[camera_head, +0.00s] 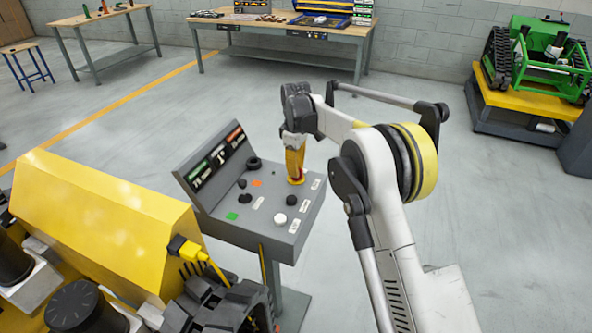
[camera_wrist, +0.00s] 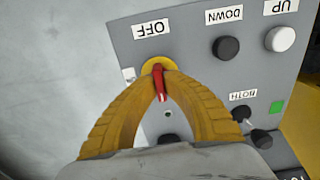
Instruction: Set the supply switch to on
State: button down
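The supply switch is a red lever (camera_wrist: 160,84) on a round yellow plate (camera_wrist: 152,64) beside the OFF label (camera_wrist: 151,29), upside down in the wrist view. My gripper (camera_wrist: 160,80) has its two yellow fingers arched together, their tips against the lever on both sides. In the head view my gripper (camera_head: 296,178) points down at the right part of the grey control panel (camera_head: 272,238). A bit of red shows at its tips. The lever's exact setting is hard to tell, and no ON label is readable.
A yellow machine (camera_head: 105,225) stands close on the left. The floor right of the panel is clear.

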jog(key=shift+m, duration=0.4)
jog(key=m+p, duration=0.2)
jog(key=m, duration=0.1)
jog(key=shift+m, duration=0.3)
jog(key=m+p, duration=0.1)
jog(key=m, duration=0.3)
jog(key=shift+m, duration=0.3)
jog(key=m+p, duration=0.1)
jog(key=m, duration=0.7)
jog(key=shift+m, duration=0.3)
jog(key=c, duration=1.5)
grip_release()
